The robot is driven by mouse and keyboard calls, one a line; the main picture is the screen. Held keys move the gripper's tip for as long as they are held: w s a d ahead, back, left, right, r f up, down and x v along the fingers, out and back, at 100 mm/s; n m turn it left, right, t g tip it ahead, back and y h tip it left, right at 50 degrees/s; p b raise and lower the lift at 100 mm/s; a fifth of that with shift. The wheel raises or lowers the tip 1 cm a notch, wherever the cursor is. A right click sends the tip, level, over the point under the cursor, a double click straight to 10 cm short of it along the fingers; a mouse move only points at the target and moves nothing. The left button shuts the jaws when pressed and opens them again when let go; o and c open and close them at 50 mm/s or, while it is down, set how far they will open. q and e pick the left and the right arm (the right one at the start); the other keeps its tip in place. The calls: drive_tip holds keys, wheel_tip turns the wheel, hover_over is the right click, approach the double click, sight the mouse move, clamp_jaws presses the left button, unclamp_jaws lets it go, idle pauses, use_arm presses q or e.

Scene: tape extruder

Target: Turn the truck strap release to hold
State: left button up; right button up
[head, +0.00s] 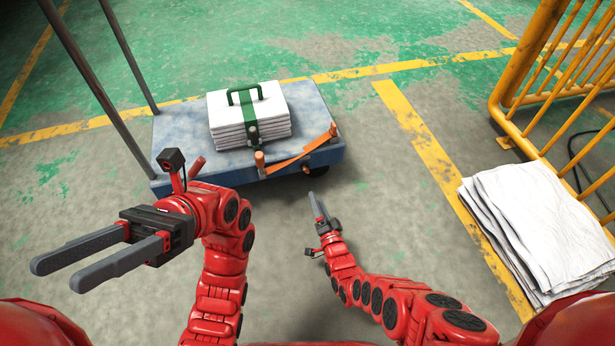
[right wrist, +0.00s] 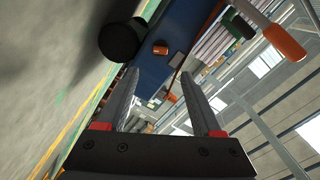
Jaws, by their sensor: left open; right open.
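The blue truck (head: 185,125) stands ahead of me in the head view. At its front edge are an orange-tipped lever (head: 259,160), an orange strap-like band (head: 300,154) and a second orange piece (head: 333,131) at the right. Which is the strap release is not clear. Orange-tipped parts (right wrist: 284,42) also show in the right wrist view, beyond the fingertips. My right gripper (head: 317,198) is open and empty, in front of the truck's front right, apart from it; it shows in the right wrist view (right wrist: 160,75). My left gripper (head: 56,275) is open and empty at the left, away from the truck.
A white stack (head: 250,115) with a green strap and handle (head: 246,93) lies on the truck. Grey poles (head: 128,52) rise at its left. White sheets (head: 540,225) lie on the floor at right beside a yellow railing (head: 535,52).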

sight(307, 172)
drive_tip(key=b+x, duration=0.9)
drive_tip(key=x, duration=0.2)
drive_tip(key=shift+w+a+f, duration=0.1)
drive_tip(key=shift+f, duration=0.1)
drive_tip(key=shift+w+a+r, duration=0.1)
drive_tip(key=shift+w+r, duration=0.1)
drive_tip(key=shift+w, duration=0.2)
use_arm(q)
drive_tip(key=s+a+f+m+t, duration=0.3)
drive_tip(key=s+a+f+t, duration=0.2)
drive_tip(key=s+a+f, duration=0.2)
wheel_tip(307, 172, down, 4)
drive_tip(key=shift+s+a+r, duration=0.1)
drive_tip(key=shift+s+a, duration=0.25)
drive_tip(key=shift+s, duration=0.6)
use_arm(e)
clamp_jaws()
